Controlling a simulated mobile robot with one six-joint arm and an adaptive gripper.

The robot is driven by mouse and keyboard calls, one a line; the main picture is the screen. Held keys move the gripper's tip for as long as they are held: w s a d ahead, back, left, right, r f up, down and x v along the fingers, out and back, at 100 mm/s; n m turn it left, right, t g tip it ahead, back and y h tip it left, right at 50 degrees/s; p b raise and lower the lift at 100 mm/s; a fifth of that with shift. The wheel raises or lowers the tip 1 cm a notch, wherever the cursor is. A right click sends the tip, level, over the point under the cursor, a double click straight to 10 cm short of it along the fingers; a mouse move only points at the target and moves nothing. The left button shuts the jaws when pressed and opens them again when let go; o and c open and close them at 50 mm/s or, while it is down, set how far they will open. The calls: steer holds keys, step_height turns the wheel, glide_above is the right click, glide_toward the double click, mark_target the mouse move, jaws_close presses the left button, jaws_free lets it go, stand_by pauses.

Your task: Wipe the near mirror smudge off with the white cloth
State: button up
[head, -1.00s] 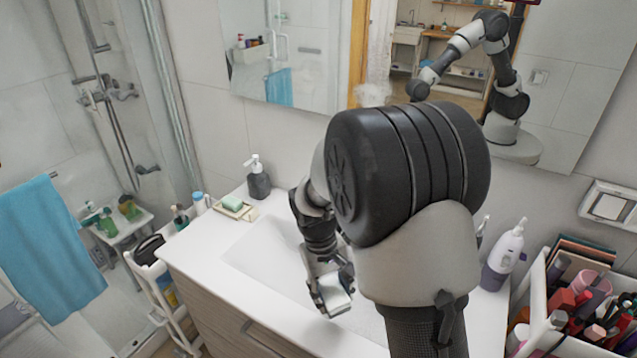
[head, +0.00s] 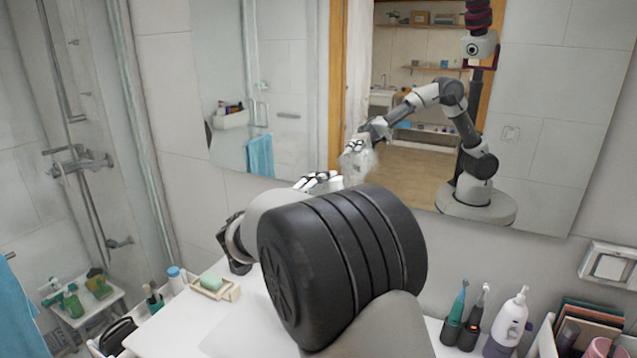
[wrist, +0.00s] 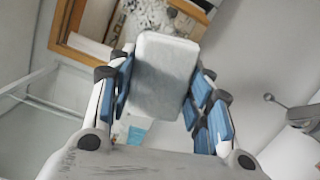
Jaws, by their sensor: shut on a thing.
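The mirror (head: 540,130) hangs on the back wall. A whitish, cloudy smudge (head: 357,163) sits on its lower part, left of my arm's reflection. My gripper (head: 322,181) is raised just left of the smudge and slightly below it in the head view, largely behind my own arm. In the wrist view, my gripper (wrist: 160,95) is shut on the white cloth (wrist: 165,75), a folded pad between the blue-lined fingers. A pale speckled patch, likely the smudge (wrist: 150,17), shows beyond the cloth's far end. Whether the cloth touches the mirror I cannot tell.
The white counter (head: 170,335) lies below my arm. A soap dish with green soap (head: 211,281) stands at left.

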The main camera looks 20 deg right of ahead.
mark_target(340, 165)
steer(key=shift+w+a+r+t, duration=0.25)
steer(key=shift+r, duration=0.3)
steer(key=shift+w+a+r+t, duration=0.25)
steer(key=shift+r, duration=0.25)
steer(key=shift+w+r+n, duration=0.15)
steer(key=shift+n, duration=0.15)
steer(key=p+x, duration=0.3)
steer(key=x, duration=0.2)
steer(key=shift+w+d, duration=0.15)
steer(key=shift+w, duration=0.3)
steer(key=shift+x, duration=1.1)
steer(key=shift+f+b, duration=0.25)
steer(key=shift+b, duration=0.05)
